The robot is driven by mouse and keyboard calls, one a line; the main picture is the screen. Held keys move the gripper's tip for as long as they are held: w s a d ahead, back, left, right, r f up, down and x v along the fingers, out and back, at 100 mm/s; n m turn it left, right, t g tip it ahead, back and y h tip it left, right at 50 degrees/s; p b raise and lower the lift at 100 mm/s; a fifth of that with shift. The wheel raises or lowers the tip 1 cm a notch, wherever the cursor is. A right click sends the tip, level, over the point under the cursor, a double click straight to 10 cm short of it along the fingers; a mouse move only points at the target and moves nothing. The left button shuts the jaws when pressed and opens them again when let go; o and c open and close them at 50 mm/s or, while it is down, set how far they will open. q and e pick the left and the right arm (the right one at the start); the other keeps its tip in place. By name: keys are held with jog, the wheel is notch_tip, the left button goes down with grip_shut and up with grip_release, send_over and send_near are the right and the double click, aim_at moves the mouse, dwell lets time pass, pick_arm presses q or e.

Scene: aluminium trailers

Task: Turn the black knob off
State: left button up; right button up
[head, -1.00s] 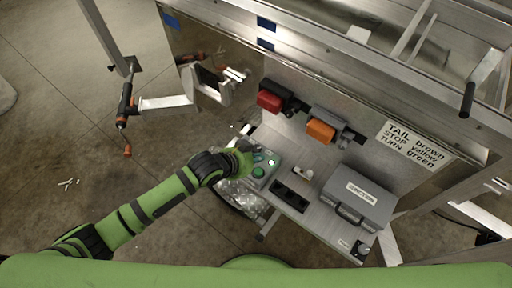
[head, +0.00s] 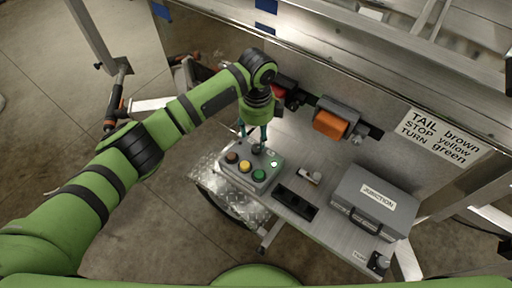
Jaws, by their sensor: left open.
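A grey control box (head: 240,176) sits at the left end of the metal shelf. Its top carries a dark red-brown button (head: 232,157), a yellow button (head: 245,166), a green button (head: 259,175) and a lit white-green lamp (head: 274,164). A small black knob (head: 257,149) shows at the back of the box, partly covered by my fingers. My left gripper (head: 253,140) points down over the back of the box with its two teal fingers apart, close to the knob. I cannot tell whether they touch it. My right gripper is out of view.
A grey junction case (head: 372,203) stands to the right, with a dark slotted plate (head: 295,202) and a small switch (head: 312,177) between. Another dark knob (head: 379,262) is at the shelf's right end. Red and orange lights (head: 330,124) line the wall behind.

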aim_at(257, 148)
pick_arm(q)
notch_tip(257, 148, down, 7)
jog(key=shift+r+p, duration=0.1)
jog(key=shift+p, duration=0.3)
grip_shut()
